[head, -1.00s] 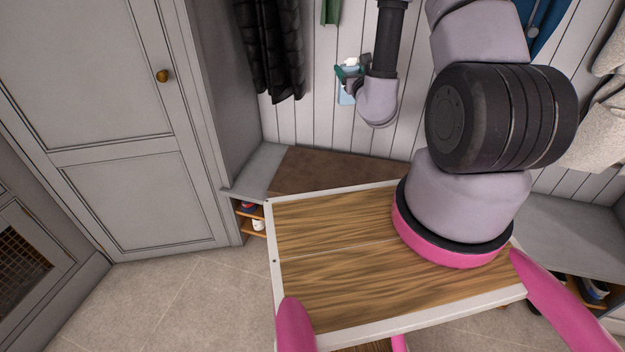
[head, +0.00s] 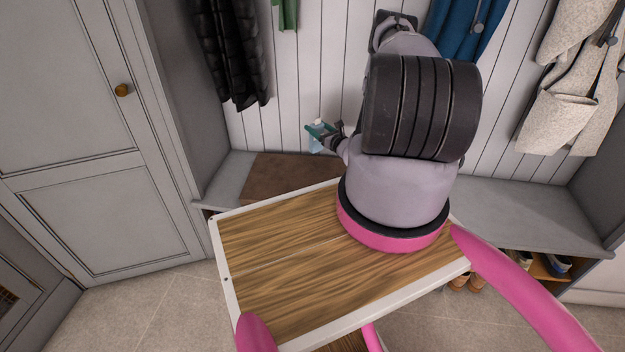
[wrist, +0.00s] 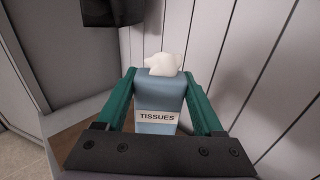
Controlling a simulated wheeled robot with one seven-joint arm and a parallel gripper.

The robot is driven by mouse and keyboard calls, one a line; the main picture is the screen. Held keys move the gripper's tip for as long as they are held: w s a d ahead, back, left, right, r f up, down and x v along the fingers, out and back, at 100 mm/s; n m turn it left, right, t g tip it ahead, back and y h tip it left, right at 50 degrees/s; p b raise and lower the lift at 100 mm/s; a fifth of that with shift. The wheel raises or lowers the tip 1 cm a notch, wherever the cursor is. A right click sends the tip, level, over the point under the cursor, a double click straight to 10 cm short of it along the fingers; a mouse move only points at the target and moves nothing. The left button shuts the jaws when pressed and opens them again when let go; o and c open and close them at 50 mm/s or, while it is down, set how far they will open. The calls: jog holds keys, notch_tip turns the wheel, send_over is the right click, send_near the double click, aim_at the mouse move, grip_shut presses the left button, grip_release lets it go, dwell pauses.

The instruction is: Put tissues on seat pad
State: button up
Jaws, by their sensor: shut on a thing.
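The tissues are a light blue box with a white "TISSUES" label and a white tissue tuft on top. In the wrist view the tissues (wrist: 160,100) stand upright between the green fingers of my gripper (wrist: 160,98), which is shut on them. In the head view my gripper (head: 322,132) holds the tissues (head: 316,147) near the wall, above the bench; they are small and partly covered there. The brown seat pad (head: 285,178) lies on the grey bench, below and left of the gripper. Its right part is hidden behind my tray and arm.
A black padded jacket (head: 232,50) hangs above the pad on the left. A tall grey cupboard (head: 90,140) stands at the left. The bench (head: 525,215) runs on to the right, with shoes (head: 468,282) below. Blue and cream coats hang at the right.

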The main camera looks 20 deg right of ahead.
jog(key=s+d+f, duration=0.1)
jog(key=f, duration=0.7)
jog(key=s+d+f, duration=0.2)
jog(key=f, duration=0.6)
jog(key=shift+d+f+n+g+y, duration=0.15)
jog(key=shift+n+g+y, duration=0.15)
jog(key=shift+n+y, duration=0.1)
jog(key=shift+f, duration=0.15)
jog(key=o, duration=1.3)
jog(key=shift+o, duration=0.2)
jog(key=v, duration=1.2)
